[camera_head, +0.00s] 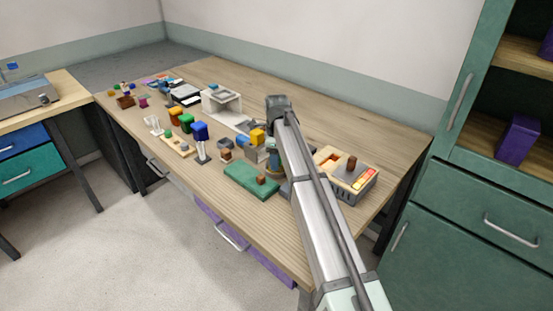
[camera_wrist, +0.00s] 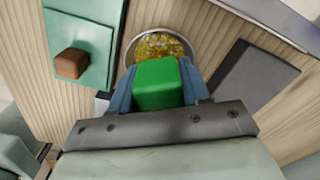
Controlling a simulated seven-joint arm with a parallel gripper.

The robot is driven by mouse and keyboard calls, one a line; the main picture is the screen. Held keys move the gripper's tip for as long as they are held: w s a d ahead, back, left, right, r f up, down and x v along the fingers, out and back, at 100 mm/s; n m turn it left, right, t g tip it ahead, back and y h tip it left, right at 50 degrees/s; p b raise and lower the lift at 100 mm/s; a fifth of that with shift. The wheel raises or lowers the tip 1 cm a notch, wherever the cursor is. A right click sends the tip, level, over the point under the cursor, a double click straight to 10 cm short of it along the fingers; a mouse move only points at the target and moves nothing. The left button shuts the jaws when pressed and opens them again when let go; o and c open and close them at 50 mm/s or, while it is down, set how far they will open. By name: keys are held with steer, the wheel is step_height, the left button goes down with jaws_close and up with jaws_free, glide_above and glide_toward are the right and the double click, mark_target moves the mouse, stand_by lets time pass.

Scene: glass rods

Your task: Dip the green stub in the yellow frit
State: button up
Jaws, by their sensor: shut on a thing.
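In the wrist view my gripper (camera_wrist: 158,92) is shut on the green stub (camera_wrist: 157,80), a bright green block with rounded edges between the blue-grey fingers. Just beyond the stub is a round metal dish with the yellow frit (camera_wrist: 160,45), yellow-gold grains. The stub overlaps the near part of the dish in this view. I cannot tell its height above the frit or whether it touches it. In the head view my arm hides most of the gripper, and I cannot make out the stub in its jaws.
A grey tray with orange pieces (camera_head: 352,178) stands right of my arm. Several coloured blocks and stands crowd the bench's left.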

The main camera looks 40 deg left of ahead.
steer(key=shift+r, duration=3.5)
